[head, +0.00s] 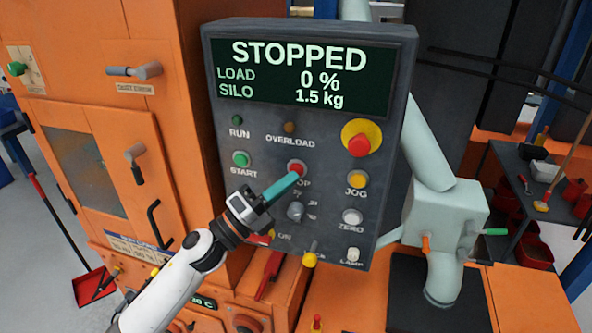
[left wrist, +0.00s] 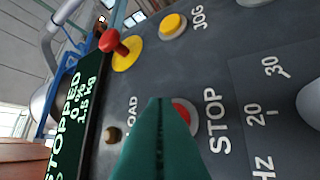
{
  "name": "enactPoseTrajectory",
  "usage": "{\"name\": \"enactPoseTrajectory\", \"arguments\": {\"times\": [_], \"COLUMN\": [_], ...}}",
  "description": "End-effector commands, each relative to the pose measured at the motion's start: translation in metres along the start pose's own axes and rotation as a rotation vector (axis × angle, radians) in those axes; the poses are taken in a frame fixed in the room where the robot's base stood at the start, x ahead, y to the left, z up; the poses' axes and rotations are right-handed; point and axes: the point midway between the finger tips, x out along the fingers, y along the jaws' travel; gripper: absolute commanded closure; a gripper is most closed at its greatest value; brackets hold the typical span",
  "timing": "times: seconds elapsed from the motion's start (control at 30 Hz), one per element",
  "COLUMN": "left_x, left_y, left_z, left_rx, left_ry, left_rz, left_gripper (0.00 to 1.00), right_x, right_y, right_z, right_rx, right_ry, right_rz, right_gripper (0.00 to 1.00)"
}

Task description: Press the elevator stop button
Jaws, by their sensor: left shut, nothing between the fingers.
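The grey control panel (head: 222,95) faces me, and its screen (head: 305,78) reads STOPPED, LOAD 0 %, SILO 1.5 kg. The red stop button (head: 297,166) sits in the middle of the panel. My left gripper (head: 297,176) is shut and empty, with its teal fingertips at the lower edge of the button. In the left wrist view the fingers (left wrist: 158,125) partly cover the red stop button (left wrist: 186,112), beside the STOP label. I cannot tell whether the tips touch it. My right gripper is not in view.
A green start button (head: 240,159) is left of stop. A red mushroom knob on a yellow base (head: 360,143) and a yellow jog button (head: 357,180) are to the right. A grey selector knob (head: 295,211) is just below the fingers. Orange cabinets (head: 115,130) stand at left.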

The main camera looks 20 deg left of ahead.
Motion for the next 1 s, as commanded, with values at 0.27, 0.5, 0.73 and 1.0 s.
{"name": "enactPoseTrajectory", "arguments": {"times": [0.27,0.5,0.73,1.0], "left_x": [-0.003,-0.009,-0.025,-0.038], "left_y": [0.002,0.005,0.017,0.027], "left_z": [0.002,0.007,0.018,0.027], "left_rx": [0.0,-0.001,-0.001,0.0], "left_ry": [0.0,0.0,0.0,0.0], "left_rz": [0.0,-0.002,-0.002,0.0], "left_gripper": [1.0,1.0,1.0,1.0], "right_x": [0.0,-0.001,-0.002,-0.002], "right_y": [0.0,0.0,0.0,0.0], "right_z": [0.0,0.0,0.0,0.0], "right_rx": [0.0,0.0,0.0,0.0], "right_ry": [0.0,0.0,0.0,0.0], "right_rz": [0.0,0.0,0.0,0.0], "right_gripper": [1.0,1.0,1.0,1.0]}}
